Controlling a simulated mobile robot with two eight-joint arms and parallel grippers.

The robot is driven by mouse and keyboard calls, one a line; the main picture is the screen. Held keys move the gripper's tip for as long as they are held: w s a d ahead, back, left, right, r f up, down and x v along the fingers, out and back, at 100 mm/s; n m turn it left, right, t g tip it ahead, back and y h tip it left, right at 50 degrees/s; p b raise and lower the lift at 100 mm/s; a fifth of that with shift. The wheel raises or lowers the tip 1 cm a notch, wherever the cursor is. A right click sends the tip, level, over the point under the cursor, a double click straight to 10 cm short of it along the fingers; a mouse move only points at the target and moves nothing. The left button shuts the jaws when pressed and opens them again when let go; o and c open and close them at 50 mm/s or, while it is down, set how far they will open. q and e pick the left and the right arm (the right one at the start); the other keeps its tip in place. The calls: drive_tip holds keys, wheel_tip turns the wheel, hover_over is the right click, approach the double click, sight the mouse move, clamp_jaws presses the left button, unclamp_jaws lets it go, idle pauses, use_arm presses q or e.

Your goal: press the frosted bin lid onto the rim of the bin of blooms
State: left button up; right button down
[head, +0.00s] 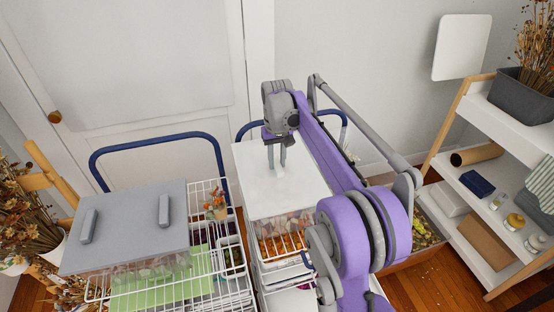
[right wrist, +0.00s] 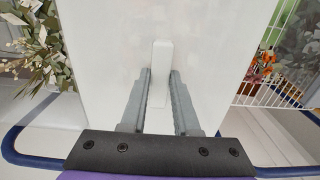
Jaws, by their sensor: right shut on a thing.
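The frosted bin lid (head: 298,190) is a flat, whitish square panel with a small upright white handle. In the right wrist view the lid (right wrist: 105,75) fills the middle. My right gripper (head: 277,166) is shut on the lid's handle (right wrist: 160,70), with one finger on each side of it. The clear bin of blooms (head: 282,238), with orange blooms showing through its wall, is directly under the lid in a white wire basket. The lid covers most of its rim, so I cannot tell whether they touch. My left gripper is not in view.
A grey lid (head: 140,215) with two handles covers another bin on the left wire cart (head: 235,285). Blue cart handles (head: 150,142) rise behind. A white shelf unit (head: 480,225) with bottles and boxes stands at right. Dried flowers (head: 25,215) stand at far left.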

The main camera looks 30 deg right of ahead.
sight(277, 163)
drive_tip(key=shift+f, duration=0.4)
drive_tip(key=c, duration=0.6)
unclamp_jaws()
drive_tip(key=shift+r, duration=0.1)
wheel_tip(277, 163, up, 11)
drive_tip(key=s+a+f+n+t, duration=0.1)
drive_tip(key=s+a+f+t, duration=0.2)
drive_tip(key=s+a, duration=0.7)
drive_tip(key=s+a+f+t, duration=0.1)
drive_tip(key=s+f, duration=0.3)
drive_tip(key=s, duration=0.1)
drive_tip(key=s+a+f+n+t, duration=0.1)
drive_tip(key=s+a+f, duration=0.1)
drive_tip(key=s+f, duration=0.3)
drive_tip(key=s+a+f+p, duration=0.1)
drive_tip(key=s+a+f, duration=0.1)
drive_tip(key=s+f, duration=0.3)
drive_tip(key=shift+s+n+t, duration=0.3)
drive_tip(key=shift+s+t, duration=0.1)
drive_tip(key=shift+s, duration=0.35)
